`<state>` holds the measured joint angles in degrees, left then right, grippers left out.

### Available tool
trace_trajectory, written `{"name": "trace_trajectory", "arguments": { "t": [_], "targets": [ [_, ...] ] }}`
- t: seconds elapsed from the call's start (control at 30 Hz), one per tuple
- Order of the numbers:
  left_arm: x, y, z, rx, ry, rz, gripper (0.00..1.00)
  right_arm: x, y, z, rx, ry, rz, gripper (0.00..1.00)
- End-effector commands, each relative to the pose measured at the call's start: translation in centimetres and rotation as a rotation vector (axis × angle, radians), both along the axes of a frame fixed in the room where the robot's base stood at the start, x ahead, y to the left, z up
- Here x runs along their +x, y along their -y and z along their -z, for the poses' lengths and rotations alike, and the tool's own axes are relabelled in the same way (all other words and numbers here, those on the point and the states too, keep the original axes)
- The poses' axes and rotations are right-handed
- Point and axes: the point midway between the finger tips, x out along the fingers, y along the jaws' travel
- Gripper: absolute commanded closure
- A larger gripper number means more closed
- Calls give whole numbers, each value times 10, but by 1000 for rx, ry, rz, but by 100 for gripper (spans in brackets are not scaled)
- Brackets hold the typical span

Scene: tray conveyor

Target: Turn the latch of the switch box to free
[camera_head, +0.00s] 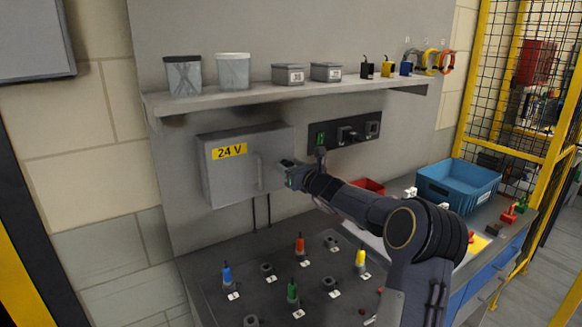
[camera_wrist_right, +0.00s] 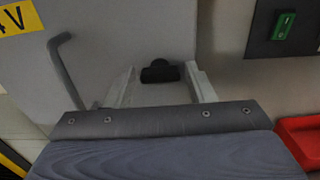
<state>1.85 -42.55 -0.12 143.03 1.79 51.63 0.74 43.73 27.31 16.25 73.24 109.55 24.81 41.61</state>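The switch box (camera_head: 232,178) is a grey box on the back panel with a yellow "24 V" label; its door is closed. It also fills the upper left of the right wrist view (camera_wrist_right: 105,45). The latch (camera_wrist_right: 159,72) is a small dark knob on the door's right part, lying crosswise in the right wrist view. My right gripper (camera_head: 288,174) is at the box's right side and hides the latch in the head view. Its two pale fingers (camera_wrist_right: 160,67) are apart, one on each side of the latch, with a visible gap on both sides. My left gripper is not in view.
A bar handle (camera_wrist_right: 67,72) stands out from the door left of the latch. A dark switch panel (camera_head: 344,133) is to the right of the box. A shelf (camera_head: 250,97) with containers runs above. Below is a board (camera_head: 210,287) with coloured plugs. A blue crate (camera_head: 458,190) stands right.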

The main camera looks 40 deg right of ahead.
Motion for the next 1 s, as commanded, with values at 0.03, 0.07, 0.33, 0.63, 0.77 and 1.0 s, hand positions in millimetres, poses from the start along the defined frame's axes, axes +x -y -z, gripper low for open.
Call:
{"name": "trace_trajectory", "arguments": {
  "t": [0.03,0.07,0.33,0.63,0.77,1.0],
  "targets": [
    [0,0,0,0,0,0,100,0,0,0,0,0,0,58],
    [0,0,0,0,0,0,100,0,0,0,0,0,0,62],
    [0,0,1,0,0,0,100,0,0,0,-3,0,0,83],
    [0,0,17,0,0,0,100,0,-1,2,-86,-7,0,83],
    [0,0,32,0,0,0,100,0,-1,4,-171,-16,0,83],
    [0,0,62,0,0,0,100,0,-2,5,-385,-38,0,83]
  ]
}}
